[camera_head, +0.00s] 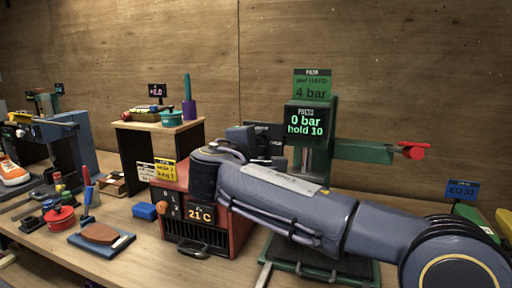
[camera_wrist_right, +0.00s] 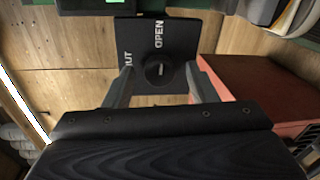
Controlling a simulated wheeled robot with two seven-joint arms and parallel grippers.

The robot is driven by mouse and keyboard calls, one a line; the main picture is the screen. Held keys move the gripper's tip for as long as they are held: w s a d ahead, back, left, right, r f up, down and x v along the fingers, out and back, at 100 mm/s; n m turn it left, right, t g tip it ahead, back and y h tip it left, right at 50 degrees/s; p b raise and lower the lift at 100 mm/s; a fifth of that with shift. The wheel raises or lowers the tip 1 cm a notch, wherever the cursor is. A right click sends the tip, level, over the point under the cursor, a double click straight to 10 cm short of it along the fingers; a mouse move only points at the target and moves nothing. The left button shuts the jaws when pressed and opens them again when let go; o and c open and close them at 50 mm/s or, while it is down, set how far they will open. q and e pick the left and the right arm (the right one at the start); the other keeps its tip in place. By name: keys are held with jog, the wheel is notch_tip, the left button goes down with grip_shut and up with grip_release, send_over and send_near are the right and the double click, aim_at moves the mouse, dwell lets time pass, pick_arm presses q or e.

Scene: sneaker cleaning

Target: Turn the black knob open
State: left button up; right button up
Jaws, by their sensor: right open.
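The black knob (camera_wrist_right: 159,71) is round with a slot and sits on a dark square plate (camera_wrist_right: 183,39) in the right wrist view. The plate carries the word OPEN and a partly hidden word ending in UT. My right gripper (camera_wrist_right: 158,78) is open, with one finger on each side of the knob. I cannot tell whether the fingers touch it. In the head view my right arm reaches across from the right, and the knob cannot be made out there. My left gripper is not in view.
A green press (camera_head: 318,150) with a display reading 0 bar, hold 10 stands behind my right arm. A red heater (camera_head: 236,222) showing 21 C stands left of it. A red-handled lever (camera_head: 413,151) sticks out right. A blue block (camera_head: 145,211) and brushes lie on the bench.

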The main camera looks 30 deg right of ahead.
jog(key=f+v, duration=0.1)
jog(key=v, duration=0.6)
jog(key=shift+s+a+r, duration=0.25)
jog(key=shift+a+r, duration=0.1)
jog(key=shift+r, duration=0.15)
jog(key=shift+d, duration=0.1)
jog(key=s+d+f+m+g+y+p, duration=0.2)
jog(key=s+d+f+g+y+p, duration=0.15)
jog(key=s+f, duration=0.3)
jog(key=s+d+f+m+g+y+p, duration=0.1)
jog(key=s+d+f+g+y+p, duration=0.15)
jog(key=s+f+y, duration=0.45)
jog(key=s+a+f+m+y+p, duration=0.5)
jog(key=s+a+m, duration=0.3)
jog(key=s+a, duration=0.2)
jog(key=shift+a+f+m+t+y, duration=0.3)
jog(key=shift+a+f+y, duration=0.15)
jog(key=shift+a+f, duration=0.3)
